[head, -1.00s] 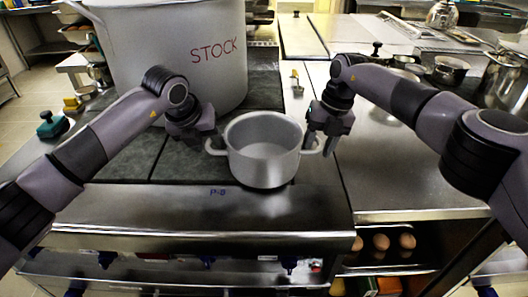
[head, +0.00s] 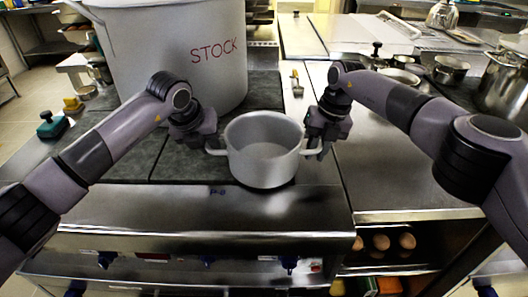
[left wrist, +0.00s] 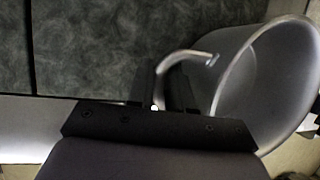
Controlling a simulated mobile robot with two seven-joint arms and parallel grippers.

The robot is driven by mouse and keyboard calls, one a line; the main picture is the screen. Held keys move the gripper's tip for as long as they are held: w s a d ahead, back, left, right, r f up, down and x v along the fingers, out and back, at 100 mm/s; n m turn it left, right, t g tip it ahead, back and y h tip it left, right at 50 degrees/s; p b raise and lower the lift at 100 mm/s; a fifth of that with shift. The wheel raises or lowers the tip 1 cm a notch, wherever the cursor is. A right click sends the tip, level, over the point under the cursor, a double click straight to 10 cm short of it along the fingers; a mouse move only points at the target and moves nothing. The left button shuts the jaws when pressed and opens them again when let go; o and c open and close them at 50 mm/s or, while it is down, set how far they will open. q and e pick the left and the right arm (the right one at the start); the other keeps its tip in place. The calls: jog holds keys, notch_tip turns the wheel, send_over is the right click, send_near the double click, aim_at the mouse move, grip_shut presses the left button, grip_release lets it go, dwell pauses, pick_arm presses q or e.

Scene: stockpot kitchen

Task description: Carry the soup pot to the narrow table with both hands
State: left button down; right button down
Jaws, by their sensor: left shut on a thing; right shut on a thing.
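The soup pot (head: 263,171) is a plain grey metal pot, upright and open, with a loop handle on each side. It is at the front edge of the stove top (head: 200,160) in the head view. My left gripper (head: 212,143) is shut on its left handle. The left wrist view also shows the pot (left wrist: 228,75) and that handle (left wrist: 182,60) at my gripper's fingers (left wrist: 172,88). My right gripper (head: 318,146) is shut on the right handle, which it partly hides. I cannot identify the narrow table with certainty.
A big pot marked STOCK (head: 180,55) stands behind my left gripper. A steel counter (head: 400,180) lies to the right, with an egg shelf (head: 380,250) below its front edge. Smaller pans (head: 450,70) and a steel pot (head: 505,85) stand at the back right.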

pick_arm(q)
jog(key=shift+r, duration=0.2)
pick_arm(e)
jog(key=shift+r, duration=0.2)
